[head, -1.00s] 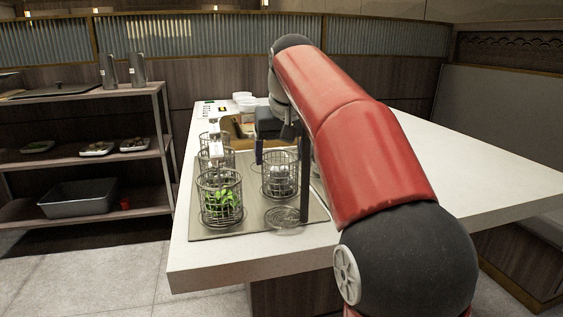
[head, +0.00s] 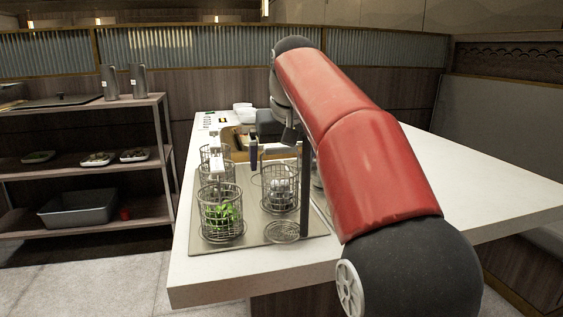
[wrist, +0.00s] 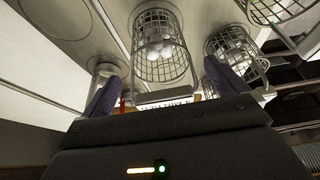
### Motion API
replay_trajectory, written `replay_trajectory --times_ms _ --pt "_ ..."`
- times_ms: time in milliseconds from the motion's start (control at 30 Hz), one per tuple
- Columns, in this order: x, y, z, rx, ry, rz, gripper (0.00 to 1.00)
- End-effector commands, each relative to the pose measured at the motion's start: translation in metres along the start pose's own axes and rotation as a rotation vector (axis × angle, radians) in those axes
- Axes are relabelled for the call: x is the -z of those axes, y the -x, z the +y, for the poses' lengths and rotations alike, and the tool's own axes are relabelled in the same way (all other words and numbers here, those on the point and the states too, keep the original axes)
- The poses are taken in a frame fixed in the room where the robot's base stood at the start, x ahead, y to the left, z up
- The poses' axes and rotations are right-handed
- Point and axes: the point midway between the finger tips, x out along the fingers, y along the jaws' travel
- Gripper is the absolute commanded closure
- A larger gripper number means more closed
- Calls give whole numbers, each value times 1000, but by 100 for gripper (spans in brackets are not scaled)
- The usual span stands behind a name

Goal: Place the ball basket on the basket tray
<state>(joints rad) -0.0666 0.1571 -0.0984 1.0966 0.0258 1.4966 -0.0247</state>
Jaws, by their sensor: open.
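The ball basket (head: 279,188) is a round wire basket holding white balls. It stands upright on the grey metal plate (head: 262,222), right of the basket with green leaves. In the wrist view the ball basket (wrist: 162,58) lies ahead, between the two purple fingers. My gripper (wrist: 160,78) is open and empty; the fingers appear apart from the basket. In the head view my gripper (head: 275,153) is at the basket's far side, partly hidden by my arm. I cannot tell which surface is the basket tray; a tan tray (head: 229,141) lies farther back.
A leaf basket (head: 220,213) and other wire baskets (head: 211,157) stand at left. A flat round wire piece (head: 285,232) lies in front, beside a dark upright post (head: 305,190). White bowls (head: 243,110) stand at the back. The right countertop (head: 460,180) is clear.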

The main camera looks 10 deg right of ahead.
Motion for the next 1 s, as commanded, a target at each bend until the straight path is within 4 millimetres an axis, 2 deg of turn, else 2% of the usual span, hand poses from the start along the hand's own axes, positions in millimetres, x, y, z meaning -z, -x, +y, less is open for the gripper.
replay_trajectory --times_ms 33,200,400,600,1000 --pt "2 15 0 0 0 4 2" --pt "2 54 0 0 -1 4 2" --pt "2 86 0 0 -1 2 2" --pt "0 97 0 0 0 0 2" --pt "0 97 0 0 0 1 2"
